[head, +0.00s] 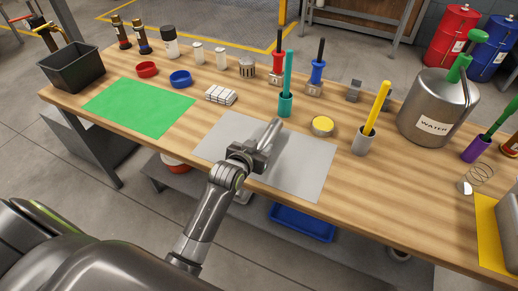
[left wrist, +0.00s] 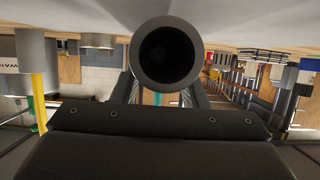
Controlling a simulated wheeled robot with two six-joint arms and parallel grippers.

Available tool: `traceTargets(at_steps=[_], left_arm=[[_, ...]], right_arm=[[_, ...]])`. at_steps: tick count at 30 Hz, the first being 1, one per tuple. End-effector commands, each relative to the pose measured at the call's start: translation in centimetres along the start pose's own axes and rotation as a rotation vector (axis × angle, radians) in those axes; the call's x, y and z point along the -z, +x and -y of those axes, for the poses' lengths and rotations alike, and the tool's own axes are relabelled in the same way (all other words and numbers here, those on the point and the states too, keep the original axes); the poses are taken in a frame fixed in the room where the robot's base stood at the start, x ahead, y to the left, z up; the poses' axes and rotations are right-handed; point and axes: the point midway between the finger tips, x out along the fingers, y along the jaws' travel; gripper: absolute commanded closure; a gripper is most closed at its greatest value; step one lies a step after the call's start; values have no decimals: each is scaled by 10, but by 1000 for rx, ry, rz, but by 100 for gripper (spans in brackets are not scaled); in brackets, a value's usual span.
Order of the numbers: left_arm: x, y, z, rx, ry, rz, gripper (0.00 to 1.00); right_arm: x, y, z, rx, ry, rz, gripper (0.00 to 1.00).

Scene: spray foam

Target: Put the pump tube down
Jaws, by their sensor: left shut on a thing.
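The pump tube (head: 273,130) is a plain grey cylinder in the head view, tilted or lying over the grey mat (head: 305,179). My left gripper (head: 258,150) is shut on the pump tube near its lower end. In the left wrist view the tube's round open end (left wrist: 139,55) faces the camera, between the two fingers. That picture is upside down, with the pale mat along its top edge, very near the tube. I cannot tell whether the tube touches the mat. My right gripper is in neither view.
A teal tube in a holder (head: 285,104) and a yellow-topped round tin (head: 322,126) stand just beyond the grey mat. White blocks (head: 221,95) and a green mat (head: 138,106) lie left. A grey cup with a yellow rod (head: 363,140) and a water can (head: 425,112) stand right.

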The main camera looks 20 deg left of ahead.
Motion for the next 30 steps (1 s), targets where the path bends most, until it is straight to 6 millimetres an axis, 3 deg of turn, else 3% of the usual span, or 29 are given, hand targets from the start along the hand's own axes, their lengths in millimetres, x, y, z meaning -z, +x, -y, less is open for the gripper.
traceTargets(at_steps=[14, 15, 19, 30], left_arm=[[-12, 6, 0, 0, 0, -4, 92], [-13, 6, 0, 0, 0, -1, 58], [-13, 6, 0, 0, 0, -2, 41], [-8, 4, 0, 0, 0, -4, 38]], right_arm=[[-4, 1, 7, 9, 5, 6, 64], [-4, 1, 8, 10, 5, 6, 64], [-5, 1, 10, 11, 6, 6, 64], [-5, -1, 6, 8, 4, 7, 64]])
